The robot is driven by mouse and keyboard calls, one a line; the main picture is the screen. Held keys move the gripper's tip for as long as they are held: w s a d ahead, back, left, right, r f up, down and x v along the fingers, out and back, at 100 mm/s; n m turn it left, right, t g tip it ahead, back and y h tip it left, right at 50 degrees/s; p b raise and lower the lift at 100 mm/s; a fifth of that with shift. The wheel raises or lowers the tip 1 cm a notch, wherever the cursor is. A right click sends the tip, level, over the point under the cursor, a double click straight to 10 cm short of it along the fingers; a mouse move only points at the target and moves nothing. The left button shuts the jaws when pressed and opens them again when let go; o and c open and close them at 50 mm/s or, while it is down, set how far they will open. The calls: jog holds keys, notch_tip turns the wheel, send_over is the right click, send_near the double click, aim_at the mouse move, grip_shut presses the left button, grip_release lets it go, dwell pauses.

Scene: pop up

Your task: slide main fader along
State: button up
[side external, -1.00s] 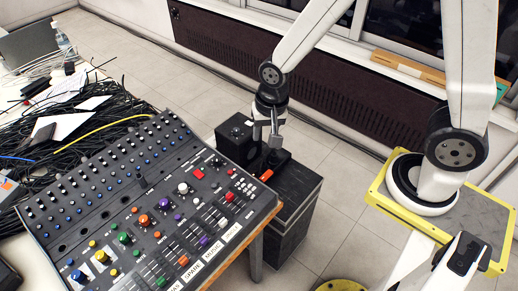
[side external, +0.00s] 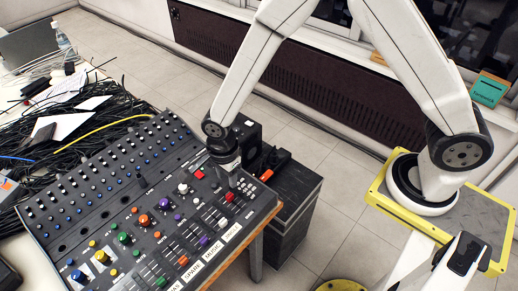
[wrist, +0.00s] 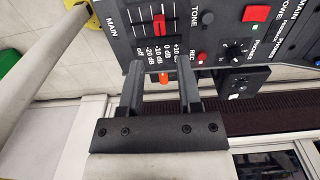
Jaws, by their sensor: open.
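The main fader is a red cap (wrist: 159,24) in a slot beside the MAIN lettering and a dB scale on the black mixing console (wrist: 215,20). In the side view the red cap (side external: 229,197) sits near the console's right end. My gripper (wrist: 160,72) is open and empty, with its two fingers spread on either side of the slot's line. The cap lies just beyond the fingertips in the wrist view. In the side view my gripper (side external: 233,180) hangs low over the console's right end, close to the cap. I cannot tell whether they touch.
Other knobs and faders cover the console, including a red button (wrist: 256,13) and a small red REC button (wrist: 202,56). Black boxes (side external: 290,190) stand beyond its right end, with an orange-red part (side external: 267,175) there. Tangled cables (side external: 80,110) fill the table behind.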

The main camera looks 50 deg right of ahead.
aim_at(230, 195)
jog(key=shift+f, duration=0.2)
jog(key=shift+f, duration=3.75)
grip_shut()
